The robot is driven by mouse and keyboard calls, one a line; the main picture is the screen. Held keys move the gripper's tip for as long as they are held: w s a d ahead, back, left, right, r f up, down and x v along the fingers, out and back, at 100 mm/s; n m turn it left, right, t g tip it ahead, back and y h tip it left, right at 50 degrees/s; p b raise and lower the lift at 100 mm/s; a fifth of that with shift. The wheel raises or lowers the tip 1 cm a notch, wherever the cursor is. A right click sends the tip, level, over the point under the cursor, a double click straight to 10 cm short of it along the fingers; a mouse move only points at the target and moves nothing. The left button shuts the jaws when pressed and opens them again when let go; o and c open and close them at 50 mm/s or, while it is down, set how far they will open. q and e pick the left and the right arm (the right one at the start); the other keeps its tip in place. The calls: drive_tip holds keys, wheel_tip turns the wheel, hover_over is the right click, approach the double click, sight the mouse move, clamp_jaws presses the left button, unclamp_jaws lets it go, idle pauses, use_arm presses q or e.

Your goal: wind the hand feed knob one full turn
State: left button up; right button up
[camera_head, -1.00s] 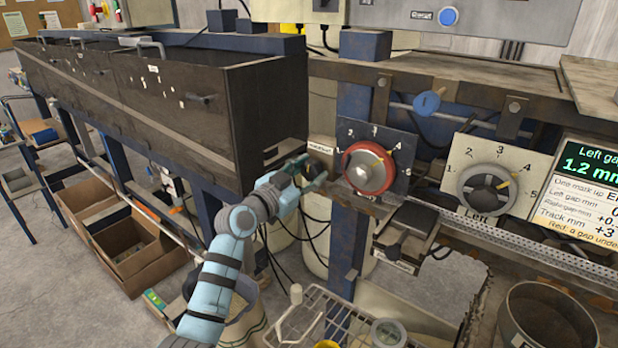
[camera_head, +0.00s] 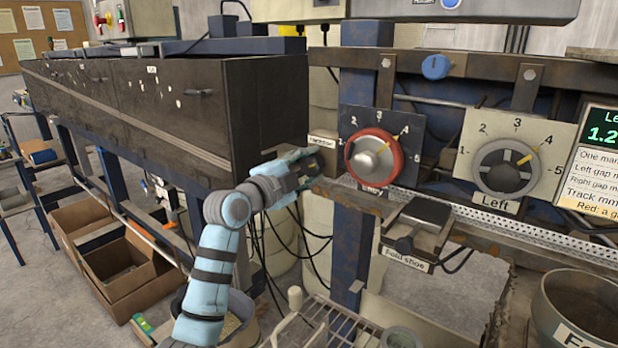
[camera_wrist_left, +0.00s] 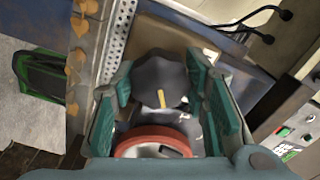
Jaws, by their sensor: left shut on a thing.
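The dark hand feed knob (camera_wrist_left: 158,72) has a yellow mark and sits between the two teal fingers of my left gripper (camera_wrist_left: 160,84) in the left wrist view. The gripper is shut on it. In the head view, my left gripper (camera_head: 312,166) is at the small knob just below a label plate (camera_head: 322,141), left of the red-rimmed dial. There the gripper hides most of the knob. My right gripper is in neither view.
The red-rimmed Entry dial (camera_head: 398,158) is close to the gripper; its red rim (camera_wrist_left: 150,134) shows beside the fingers. The Left dial (camera_head: 488,172) and fold shoe (camera_head: 428,212) are further right. A dark long housing (camera_head: 262,105) stands left.

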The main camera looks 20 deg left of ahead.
use_arm(q)
drive_tip(key=m+b, duration=0.1)
drive_tip(key=m, duration=0.2)
drive_tip(key=shift+f+m+b, duration=0.15)
drive_tip(key=shift+m+b, duration=0.2)
drive_tip(key=shift+m, duration=0.05)
drive_tip(key=m+b, duration=0.1)
drive_tip(key=m, duration=0.2)
drive_tip(key=shift+m, duration=0.3)
drive_tip(key=m+b, duration=0.1)
drive_tip(key=m, duration=0.2)
drive_tip(key=shift+m, duration=0.3)
drive_tip(key=shift+m+b, duration=0.55)
drive_tip(key=shift+m, duration=0.95)
drive_tip(key=shift+d, duration=0.1)
drive_tip(key=o, duration=1.1)
drive_tip(key=shift+r, duration=0.2)
drive_tip(key=shift+o, duration=0.2)
